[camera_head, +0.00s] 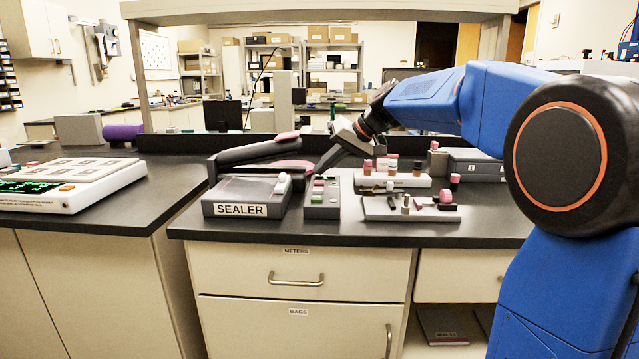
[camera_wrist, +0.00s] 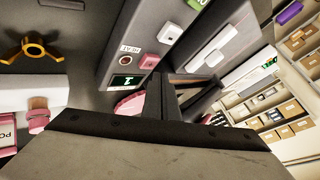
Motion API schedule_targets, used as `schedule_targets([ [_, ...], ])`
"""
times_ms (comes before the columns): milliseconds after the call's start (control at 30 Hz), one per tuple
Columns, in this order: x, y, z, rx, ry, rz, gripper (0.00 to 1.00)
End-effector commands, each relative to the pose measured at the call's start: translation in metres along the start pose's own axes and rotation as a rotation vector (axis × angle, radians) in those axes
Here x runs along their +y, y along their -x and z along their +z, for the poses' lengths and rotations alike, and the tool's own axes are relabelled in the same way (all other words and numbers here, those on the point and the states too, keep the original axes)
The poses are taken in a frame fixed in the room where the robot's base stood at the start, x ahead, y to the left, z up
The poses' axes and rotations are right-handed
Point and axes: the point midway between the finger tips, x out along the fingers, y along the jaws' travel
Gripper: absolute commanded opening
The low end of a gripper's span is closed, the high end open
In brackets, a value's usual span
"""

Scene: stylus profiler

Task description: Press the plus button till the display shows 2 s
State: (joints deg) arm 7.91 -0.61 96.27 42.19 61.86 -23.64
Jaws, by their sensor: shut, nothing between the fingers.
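A grey control box (camera_head: 322,210) stands on the bench just right of the sealer (camera_head: 240,210). In the wrist view its panel (camera_wrist: 112,42) carries a small green-lit display (camera_wrist: 127,82), whose figure I cannot read for sure. Beside the display are a pink button (camera_wrist: 149,61) and a white button (camera_wrist: 170,33). I cannot make out which one is marked plus. My gripper (camera_head: 318,173) is shut and empty, just above the far end of the box. In the wrist view its dark fingers (camera_wrist: 160,88) point at the panel near the display and pink button; contact is not clear.
The sealer's raised arm (camera_head: 258,152) is left of my gripper. To the right are a white rack (camera_head: 392,181) and a grey tray (camera_head: 378,213) with small bottles and caps. A white keypad device (camera_head: 75,185) sits on the left bench. The bench front is clear.

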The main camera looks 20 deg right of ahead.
Motion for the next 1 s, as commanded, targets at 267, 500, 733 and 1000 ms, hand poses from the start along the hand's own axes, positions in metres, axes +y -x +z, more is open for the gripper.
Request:
schedule_targets([
  [267, -0.011, 0.015, -0.011, 0.001, 0.002, 0.001, 0.0],
  [500, -0.021, 0.028, -0.021, 0.001, 0.001, 0.0, 0.0],
  [733, -0.024, 0.034, -0.025, 0.001, 0.0, 0.0, 0.0],
  [1000, -0.024, 0.033, -0.024, 0.001, 0.0, 0.0, 0.0],
])
